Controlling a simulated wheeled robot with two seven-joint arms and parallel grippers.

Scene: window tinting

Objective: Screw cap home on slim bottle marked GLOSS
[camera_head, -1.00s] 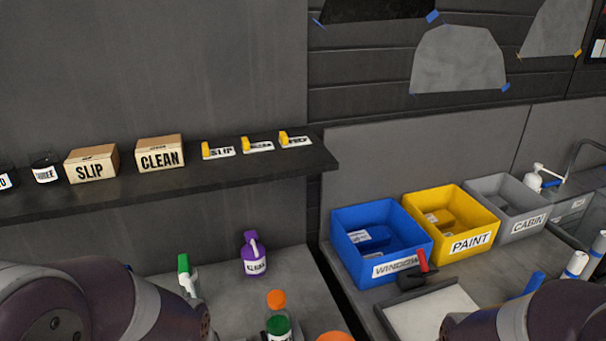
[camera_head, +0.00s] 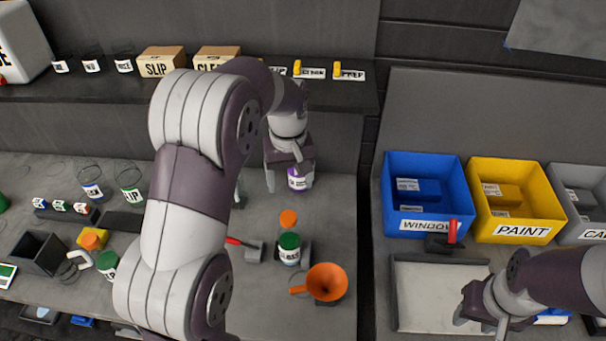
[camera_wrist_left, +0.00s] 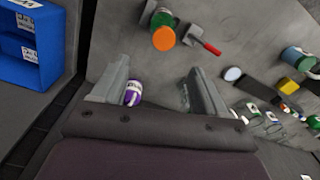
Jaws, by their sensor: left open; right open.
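A bottle with a green cap (camera_head: 289,241) stands on the left table; its label (camera_head: 290,258) is too small to read surely as GLOSS. An orange cap or lid (camera_head: 288,218) shows just behind it, and an orange disc also shows in the left wrist view (camera_wrist_left: 163,38). My left gripper (camera_head: 288,172) is open at the back of the table, at a purple bottle (camera_head: 299,181). In the left wrist view the purple bottle (camera_wrist_left: 132,92) shows between the open fingers, nearer the left one; contact is unclear. My right gripper (camera_head: 482,321) is open and empty over the right table.
An orange funnel (camera_head: 326,281) stands in front of the green-capped bottle. A red-handled tool (camera_head: 248,245) lies left of it. Blue (camera_head: 425,222) and yellow (camera_head: 518,230) bins and a pale tray (camera_head: 440,300) are on the right table. A shelf (camera_head: 345,95) runs behind.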

